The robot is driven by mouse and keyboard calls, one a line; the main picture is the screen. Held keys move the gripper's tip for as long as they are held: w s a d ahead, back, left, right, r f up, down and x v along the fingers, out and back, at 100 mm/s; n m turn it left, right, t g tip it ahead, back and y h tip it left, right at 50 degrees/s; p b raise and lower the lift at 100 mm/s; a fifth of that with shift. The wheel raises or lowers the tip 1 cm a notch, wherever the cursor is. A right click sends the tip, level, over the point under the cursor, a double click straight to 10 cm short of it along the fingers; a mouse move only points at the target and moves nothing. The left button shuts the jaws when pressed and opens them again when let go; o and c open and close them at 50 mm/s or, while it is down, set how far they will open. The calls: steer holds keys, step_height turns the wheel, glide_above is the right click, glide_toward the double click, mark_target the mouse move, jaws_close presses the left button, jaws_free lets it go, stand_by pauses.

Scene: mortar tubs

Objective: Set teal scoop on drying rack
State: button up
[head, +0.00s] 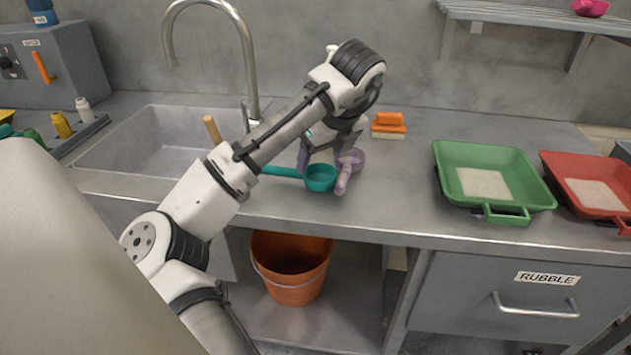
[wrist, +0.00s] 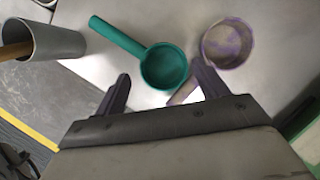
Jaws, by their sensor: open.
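The teal scoop (head: 320,178) lies on the steel counter near its front edge, handle to the left. In the wrist view the teal scoop (wrist: 165,68) sits just beyond my fingers, its handle running to the upper left. A purple scoop (head: 352,158) lies close to its right; in the wrist view this purple scoop (wrist: 229,45) has its handle partly behind my right finger. My gripper (head: 325,162) is open and empty above the teal scoop; its fingers show in the wrist view (wrist: 161,80). A slatted wall shelf (head: 535,14), seemingly the drying rack, holds a pink item.
A sink (head: 165,140) with a tall tap is at left. An orange-topped block (head: 388,125) lies behind my gripper. A green tray (head: 490,155) and a red tray (head: 590,165) stand at right. An orange bucket (head: 290,275) is below the counter. A grey cup (wrist: 55,42) holds a wooden handle.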

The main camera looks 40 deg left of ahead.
mark_target(318, 171)
steer(key=shift+x, duration=2.75)
steer(key=shift+d, duration=0.15)
steer(key=shift+c, duration=0.4)
steer(key=c, duration=0.8)
